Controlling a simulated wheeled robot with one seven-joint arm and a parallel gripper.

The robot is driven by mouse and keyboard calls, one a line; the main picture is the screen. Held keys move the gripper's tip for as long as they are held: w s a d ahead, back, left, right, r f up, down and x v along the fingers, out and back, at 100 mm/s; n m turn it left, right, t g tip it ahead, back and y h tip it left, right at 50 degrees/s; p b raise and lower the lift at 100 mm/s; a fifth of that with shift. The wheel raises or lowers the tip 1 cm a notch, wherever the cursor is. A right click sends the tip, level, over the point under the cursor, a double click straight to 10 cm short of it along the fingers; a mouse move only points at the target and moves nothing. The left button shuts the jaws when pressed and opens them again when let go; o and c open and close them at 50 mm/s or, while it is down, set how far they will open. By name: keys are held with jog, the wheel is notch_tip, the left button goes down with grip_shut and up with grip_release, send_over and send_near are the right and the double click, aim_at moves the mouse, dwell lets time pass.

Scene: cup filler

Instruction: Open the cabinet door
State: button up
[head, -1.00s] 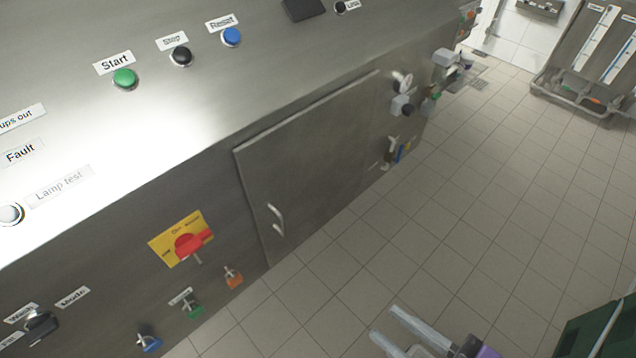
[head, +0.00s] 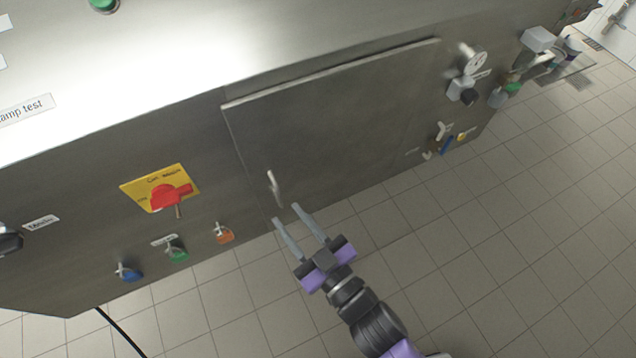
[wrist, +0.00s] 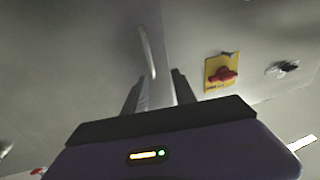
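The cabinet door (head: 335,125) is a grey metal panel on the front of the machine, and it looks closed. Its handle (head: 273,188) is a pale upright bar near the door's left edge. In the wrist view the handle (wrist: 147,52) rises just beyond the fingers. My gripper (head: 295,214) is open and empty, with its two fingers apart, just below and slightly right of the handle in the head view. I cannot tell whether a finger touches the handle.
A yellow plate with a red rotary switch (head: 172,195) is left of the door. Valves and fittings (head: 467,82) stick out right of the door. The tiled floor (head: 480,240) in front is clear.

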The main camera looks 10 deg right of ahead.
aim_at(281, 199)
jog(key=shift+m+h, duration=0.3)
jog(key=shift+m, duration=0.1)
jog(key=shift+w+a+f, duration=0.3)
jog(key=shift+w+f, duration=0.05)
jog(key=shift+w, duration=0.85)
jog(key=shift+w+a+f, duration=0.3)
jog(key=shift+w+f, duration=0.1)
jog(key=shift+w, duration=0.75)
jog(key=shift+w+a+f, duration=0.3)
jog(key=shift+w+f, duration=0.05)
jog(key=shift+w, duration=0.85)
jog(key=shift+c, duration=0.4)
grip_shut()
